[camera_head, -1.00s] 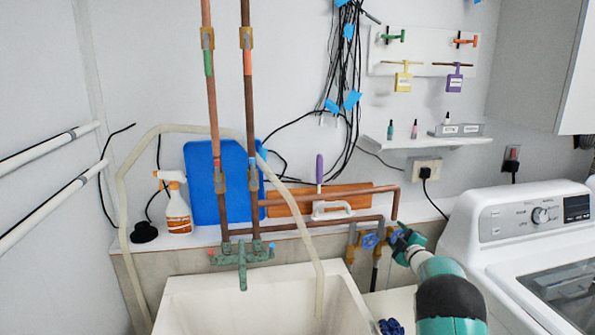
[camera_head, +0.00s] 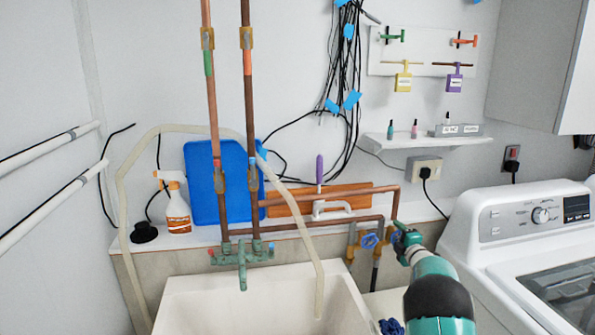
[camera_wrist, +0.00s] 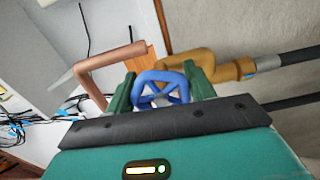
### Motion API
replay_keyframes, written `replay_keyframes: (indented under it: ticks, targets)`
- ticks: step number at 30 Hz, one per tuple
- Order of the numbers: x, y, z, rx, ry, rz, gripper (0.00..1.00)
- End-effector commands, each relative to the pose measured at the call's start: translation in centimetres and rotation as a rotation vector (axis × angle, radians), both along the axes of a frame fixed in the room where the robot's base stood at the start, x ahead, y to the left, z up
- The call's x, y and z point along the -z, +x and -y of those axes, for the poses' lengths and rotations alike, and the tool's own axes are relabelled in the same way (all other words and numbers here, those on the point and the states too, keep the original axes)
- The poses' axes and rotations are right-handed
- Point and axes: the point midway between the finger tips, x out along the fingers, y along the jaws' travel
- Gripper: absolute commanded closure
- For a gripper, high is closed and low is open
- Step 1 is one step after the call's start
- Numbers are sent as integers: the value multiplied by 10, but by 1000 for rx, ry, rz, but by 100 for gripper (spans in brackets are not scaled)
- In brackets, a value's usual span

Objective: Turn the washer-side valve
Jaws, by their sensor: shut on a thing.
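The washer-side valve has a round blue spoked handle. In the wrist view this blue valve handle (camera_wrist: 162,88) sits between the two green fingers of my gripper (camera_wrist: 158,82), which are shut on its rim. In the head view my gripper (camera_head: 398,238) reaches the right end of the pipework beside the washer and mostly hides that handle. A second blue valve handle (camera_head: 369,241) is just to its left, clear of the fingers. Brass fittings (camera_wrist: 205,68) lie behind the held handle in the wrist view.
The white washer (camera_head: 530,235) stands close on the right. The sink (camera_head: 262,300) is below left, with a pale hose (camera_head: 312,262) hanging in. Copper pipes (camera_head: 335,195) run just above and left of the valves.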

Motion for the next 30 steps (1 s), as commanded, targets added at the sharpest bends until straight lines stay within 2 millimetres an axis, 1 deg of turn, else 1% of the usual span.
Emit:
replay_keyframes:
  ticks: [7,10,17,24,27,30]
  targets:
    - [1,0,-2,-4,-247,46,73]
    - [1,0,-2,-4,-283,53,73]
    - [1,0,-2,-4,-293,55,73]
    - [1,0,-3,-5,-534,101,73]
    - [1,-1,-2,-4,-576,110,73]
    - [1,-1,-2,-3,-576,110,73]
